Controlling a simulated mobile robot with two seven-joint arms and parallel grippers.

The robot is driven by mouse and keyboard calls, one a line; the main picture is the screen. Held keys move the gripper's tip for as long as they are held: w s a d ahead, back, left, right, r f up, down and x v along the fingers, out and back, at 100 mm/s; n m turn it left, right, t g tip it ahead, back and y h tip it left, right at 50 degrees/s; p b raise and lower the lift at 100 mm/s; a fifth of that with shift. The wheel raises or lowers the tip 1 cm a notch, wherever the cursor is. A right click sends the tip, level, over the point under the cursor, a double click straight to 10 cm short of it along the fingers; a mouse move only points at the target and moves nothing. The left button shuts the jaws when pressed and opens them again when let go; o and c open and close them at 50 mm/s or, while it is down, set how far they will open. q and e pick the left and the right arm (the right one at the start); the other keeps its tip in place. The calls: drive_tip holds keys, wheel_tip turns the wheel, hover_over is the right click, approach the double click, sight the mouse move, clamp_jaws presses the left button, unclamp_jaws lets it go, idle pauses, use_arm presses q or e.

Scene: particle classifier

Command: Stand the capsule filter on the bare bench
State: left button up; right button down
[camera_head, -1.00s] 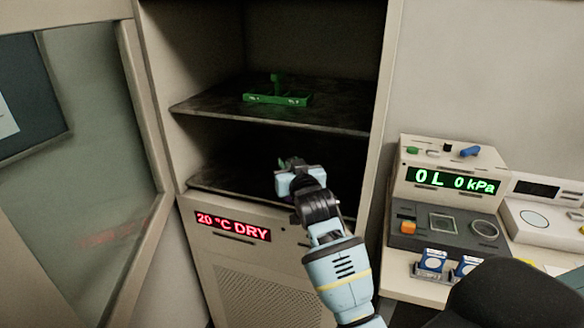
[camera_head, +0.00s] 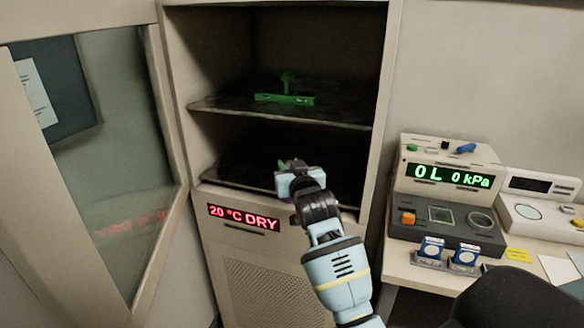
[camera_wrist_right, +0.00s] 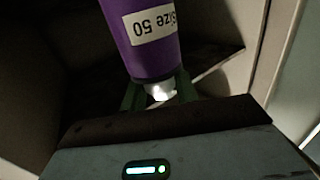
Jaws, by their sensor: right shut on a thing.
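My right gripper (camera_head: 292,166) is at the front of the open cabinet's lower compartment in the head view. In the right wrist view its green fingers (camera_wrist_right: 160,92) are shut on the narrow pale end of the capsule filter (camera_wrist_right: 150,40), a purple cylinder with a white "Size 50" label. The filter's far end is cut off by the frame. In the head view the filter is mostly hidden behind the gripper. The bench (camera_head: 400,272) is at the right, with instruments on it. My left gripper is not in view.
The cabinet's glass door (camera_head: 115,170) stands open at the left. A green holder (camera_head: 285,98) sits on the upper shelf (camera_head: 225,103). A pressure unit (camera_head: 447,180) and blue-and-white boxes (camera_head: 432,248) crowd the bench. A dark rounded shape (camera_head: 505,300) covers the bench's near part.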

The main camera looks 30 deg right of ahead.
drive_tip(key=s+a+f+n+y, duration=0.1)
drive_tip(key=s+a+f+y, duration=0.1)
drive_tip(key=s+a, duration=0.4)
drive_tip(key=s+a+f+n+y, duration=0.2)
drive_tip(key=s+a, duration=0.5)
drive_tip(key=s, duration=0.7)
drive_tip(key=shift+f+t+y, duration=0.3)
drive_tip(key=shift+f, duration=0.35)
